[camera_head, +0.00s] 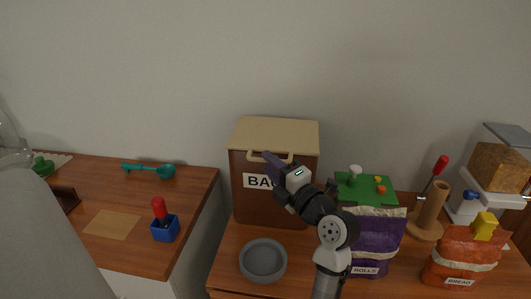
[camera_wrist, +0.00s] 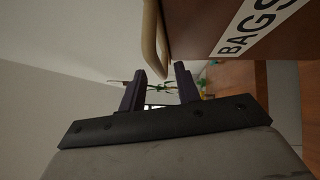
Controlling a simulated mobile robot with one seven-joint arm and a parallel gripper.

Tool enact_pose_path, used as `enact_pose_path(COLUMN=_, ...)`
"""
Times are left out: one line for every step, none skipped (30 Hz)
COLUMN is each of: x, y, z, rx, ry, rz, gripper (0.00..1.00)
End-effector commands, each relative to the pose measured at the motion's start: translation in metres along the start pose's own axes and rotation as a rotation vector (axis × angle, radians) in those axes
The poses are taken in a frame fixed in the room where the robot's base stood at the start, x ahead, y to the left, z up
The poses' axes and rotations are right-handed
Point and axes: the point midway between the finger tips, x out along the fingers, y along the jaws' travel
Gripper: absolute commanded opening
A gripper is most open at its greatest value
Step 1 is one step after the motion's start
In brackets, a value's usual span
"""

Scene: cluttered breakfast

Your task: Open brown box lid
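The brown box (camera_head: 270,206) has a tan lid (camera_head: 276,132), which lies shut on top, and a white label reading "BAG…", partly hidden by my arm. The wrist view shows the box side (camera_wrist: 205,25) with the label "BAGS" (camera_wrist: 262,22). Contact cannot be told.
A grey bowl (camera_head: 263,261) stands in front of the box. A purple ROLLS bag (camera_head: 376,240) and a green board (camera_head: 374,183) are close on the right. An orange BREAD bag (camera_head: 462,257) is farther right. A gap separates the left counter (camera_head: 95,185).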

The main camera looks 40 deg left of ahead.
Motion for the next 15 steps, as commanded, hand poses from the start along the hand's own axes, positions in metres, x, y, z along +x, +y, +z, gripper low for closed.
enact_pose_path(x=0.008, y=0.003, z=0.0, rx=0.001, ry=0.001, rz=0.001, gripper=0.32)
enact_pose_path(x=0.012, y=0.003, z=0.0, rx=0.001, ry=0.001, rz=0.0, gripper=0.32)
enact_pose_path(x=0.016, y=0.002, z=0.0, rx=0.001, ry=0.001, rz=0.0, gripper=0.32)
enact_pose_path(x=0.018, y=0.002, z=0.0, rx=0.0, ry=0.001, rz=0.001, gripper=0.32)
enact_pose_path(x=0.02, y=0.002, z=0.001, rx=0.0, ry=0.0, rz=0.001, gripper=0.32)
enact_pose_path(x=0.022, y=0.002, z=0.001, rx=0.0, ry=-0.001, rz=0.001, gripper=0.32)
enact_pose_path(x=0.024, y=0.001, z=0.001, rx=0.0, ry=-0.001, rz=0.001, gripper=0.32)
enact_pose_path(x=0.025, y=0.001, z=0.001, rx=0.0, ry=-0.001, rz=0.001, gripper=0.32)
enact_pose_path(x=0.025, y=0.0, z=0.001, rx=0.0, ry=-0.001, rz=0.001, gripper=0.32)
enact_pose_path(x=0.026, y=0.0, z=0.001, rx=0.0, ry=-0.002, rz=0.001, gripper=0.32)
enact_pose_path(x=0.026, y=0.0, z=0.001, rx=0.0, ry=-0.002, rz=0.001, gripper=0.32)
enact_pose_path(x=0.026, y=0.0, z=0.001, rx=0.0, ry=-0.002, rz=0.001, gripper=0.32)
enact_pose_path(x=0.026, y=0.0, z=0.001, rx=0.0, ry=-0.002, rz=0.001, gripper=0.32)
enact_pose_path(x=0.025, y=0.0, z=0.001, rx=0.0, ry=-0.002, rz=0.001, gripper=0.32)
enact_pose_path(x=0.025, y=0.0, z=0.001, rx=0.0, ry=-0.002, rz=0.001, gripper=0.32)
